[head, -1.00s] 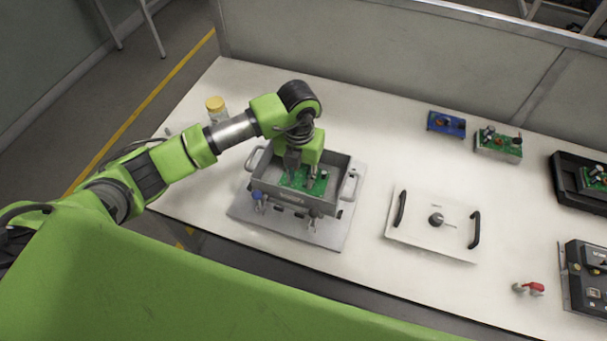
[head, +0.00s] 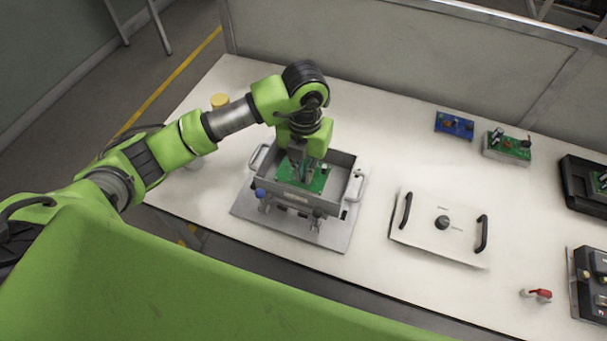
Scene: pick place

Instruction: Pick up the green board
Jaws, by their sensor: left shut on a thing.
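A green board (head: 288,172) with small parts on it is at the grey open-topped metal box (head: 345,165) near the left of the table. My left gripper (head: 303,178) reaches down from above and is shut on the green board. The board shows within the box's rim; whether it is clear of the box floor I cannot tell. The fingers hide part of the board. My right gripper is not in view.
A white plate (head: 420,240) with two black handles lies right of the box. A blue board (head: 455,125) and another green board (head: 510,150) lie at the back. Black cases stand at the right edge. A yellow-lidded jar (head: 219,101) stands behind my left arm.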

